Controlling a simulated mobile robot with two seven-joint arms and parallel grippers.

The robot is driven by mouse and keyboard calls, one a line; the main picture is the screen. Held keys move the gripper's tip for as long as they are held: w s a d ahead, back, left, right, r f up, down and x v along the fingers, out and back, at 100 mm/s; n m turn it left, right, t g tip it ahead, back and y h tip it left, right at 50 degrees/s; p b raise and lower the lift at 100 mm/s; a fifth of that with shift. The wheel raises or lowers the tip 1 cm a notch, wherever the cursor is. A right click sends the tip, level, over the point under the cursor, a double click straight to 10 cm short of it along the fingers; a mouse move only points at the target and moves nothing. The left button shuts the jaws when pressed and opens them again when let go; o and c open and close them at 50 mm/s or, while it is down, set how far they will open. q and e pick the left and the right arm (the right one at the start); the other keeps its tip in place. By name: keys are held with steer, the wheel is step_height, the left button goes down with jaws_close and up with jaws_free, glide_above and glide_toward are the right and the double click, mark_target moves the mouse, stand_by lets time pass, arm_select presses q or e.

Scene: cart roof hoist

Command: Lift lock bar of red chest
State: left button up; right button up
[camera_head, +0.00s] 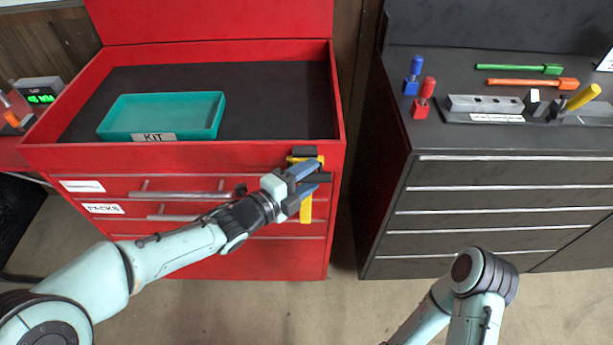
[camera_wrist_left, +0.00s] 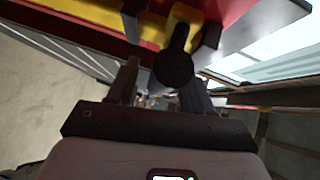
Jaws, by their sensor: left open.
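The red chest (camera_head: 240,160) stands at left, with a yellow lock bar (camera_head: 306,212) upright on the right end of its drawer fronts. My left gripper (camera_head: 312,176) is in front of the bar and covers its middle part. The gripper is open. In the left wrist view, a dark round-ended knob (camera_wrist_left: 174,68) stands in front of the yellow bar (camera_wrist_left: 148,32), close to the space between the fingers (camera_wrist_left: 160,92). I cannot tell whether the fingers touch it. My right gripper is out of view.
A teal KIT tray (camera_head: 205,130) sits in the open chest top. A dark cabinet (camera_head: 480,180) stands to the right across a narrow gap, with a blue tool (camera_head: 413,75), a red tool (camera_head: 424,100) and other tools on top. My right arm is low at the front.

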arm_select(q)
jaws_close()
step_height(320, 180, up, 24)
steer(key=p, duration=1.5)
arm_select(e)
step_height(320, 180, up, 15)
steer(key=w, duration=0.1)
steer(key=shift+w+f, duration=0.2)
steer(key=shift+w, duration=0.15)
arm_select(q)
jaws_free()
steer(key=shift+f, duration=0.1)
